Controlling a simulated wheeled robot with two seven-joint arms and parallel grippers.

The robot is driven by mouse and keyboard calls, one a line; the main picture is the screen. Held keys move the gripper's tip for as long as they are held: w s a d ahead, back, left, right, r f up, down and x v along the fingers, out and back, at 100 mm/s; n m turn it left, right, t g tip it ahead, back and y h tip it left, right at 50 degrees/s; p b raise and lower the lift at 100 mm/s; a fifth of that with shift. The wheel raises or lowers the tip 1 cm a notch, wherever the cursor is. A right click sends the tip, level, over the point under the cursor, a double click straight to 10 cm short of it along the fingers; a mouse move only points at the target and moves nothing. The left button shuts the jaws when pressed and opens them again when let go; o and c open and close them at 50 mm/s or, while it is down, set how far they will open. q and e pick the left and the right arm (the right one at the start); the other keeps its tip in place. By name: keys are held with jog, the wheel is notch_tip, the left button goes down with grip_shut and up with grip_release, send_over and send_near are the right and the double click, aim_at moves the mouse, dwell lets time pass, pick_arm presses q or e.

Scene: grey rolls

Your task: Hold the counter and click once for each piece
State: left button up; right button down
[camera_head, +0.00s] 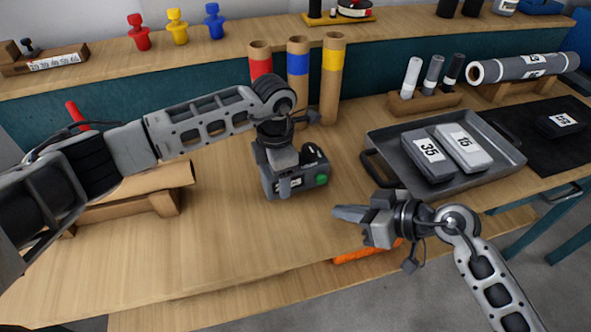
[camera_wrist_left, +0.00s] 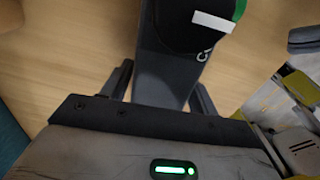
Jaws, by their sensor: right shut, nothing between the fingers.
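The counter (camera_head: 297,178) is a dark grey device with a green button on its right side, at the middle of the table. My left gripper (camera_head: 282,160) comes down over it from the left and is shut on it. In the left wrist view the dark counter body (camera_wrist_left: 165,75) lies between the two fingers. I cannot tell whether it rests on the table or is slightly lifted. My right gripper (camera_head: 348,213) is shut and empty, to the lower right of the counter and apart from it, near the table's front edge.
A grey tray (camera_head: 376,137) at the right holds blocks labelled 35 (camera_head: 430,152) and 16 (camera_head: 463,147). Colour-banded tubes (camera_head: 331,95) stand behind the counter. Grey rolls (camera_head: 411,78) stand upright in a wooden holder; a long roll (camera_head: 525,67) lies further right.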

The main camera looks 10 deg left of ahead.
pick_arm(q)
jog(key=shift+o, duration=0.8)
